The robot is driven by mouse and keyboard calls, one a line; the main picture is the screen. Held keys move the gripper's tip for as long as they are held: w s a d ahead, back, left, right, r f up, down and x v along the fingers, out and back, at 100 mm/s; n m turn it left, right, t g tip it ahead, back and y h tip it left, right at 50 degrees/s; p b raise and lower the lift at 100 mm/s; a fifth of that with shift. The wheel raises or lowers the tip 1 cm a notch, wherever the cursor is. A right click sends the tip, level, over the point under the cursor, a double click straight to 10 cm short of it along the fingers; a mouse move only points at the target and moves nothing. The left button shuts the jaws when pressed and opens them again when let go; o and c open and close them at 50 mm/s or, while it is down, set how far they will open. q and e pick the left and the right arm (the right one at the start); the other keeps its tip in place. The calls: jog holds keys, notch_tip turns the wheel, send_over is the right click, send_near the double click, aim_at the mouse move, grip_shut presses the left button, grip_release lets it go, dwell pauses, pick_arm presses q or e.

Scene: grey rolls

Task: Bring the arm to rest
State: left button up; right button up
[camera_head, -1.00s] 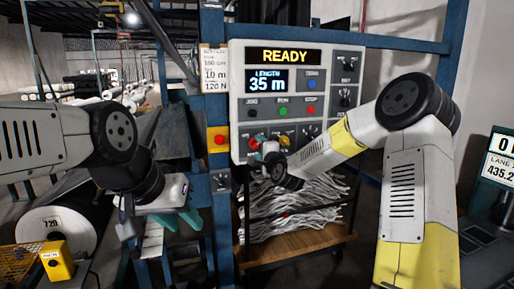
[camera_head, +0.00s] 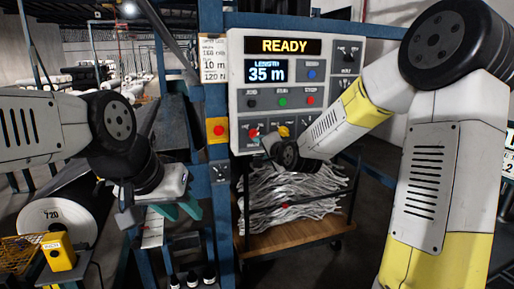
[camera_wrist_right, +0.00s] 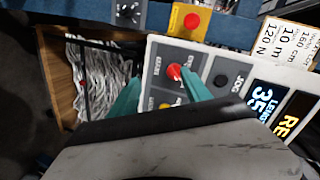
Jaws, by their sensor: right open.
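My right arm reaches in front of the lower part of a grey control panel (camera_head: 238,98), which reads READY and LENGTH 35 m. My right gripper (camera_wrist_right: 163,90) is open, its teal fingers apart. In the wrist view a red knob (camera_wrist_right: 174,71) on the panel shows between the fingertips; whether they touch it I cannot tell. In the head view the wrist hides most of this gripper.
A blue post (camera_head: 217,110) carries a yellow box with a red button (camera_head: 218,130). A wooden-shelved cart (camera_head: 290,238) with white strips stands below the panel. A large roll (camera_head: 55,222) marked 720 and a yellow device (camera_head: 58,252) are at the lower left.

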jog(key=s+d+n+g+h, duration=0.1)
jog(key=s+d+n+g, duration=0.1)
jog(key=s, duration=0.9)
jog(key=s+d+n+g+h, duration=0.1)
jog(key=s+d+n+g, duration=0.2)
jog(key=s, duration=0.9)
jog(key=s+d+n+g+h, duration=0.1)
jog(key=s+d+n, duration=0.3)
jog(key=s, duration=0.7)
jog(key=d+g, duration=0.1)
jog(key=d, duration=0.1)
jog(key=shift+s+d+r+n+g, duration=0.3)
jog(key=shift+s+d+n+g, duration=0.05)
jog(key=shift+d+n+g, duration=0.05)
jog(key=shift+c, duration=0.4)
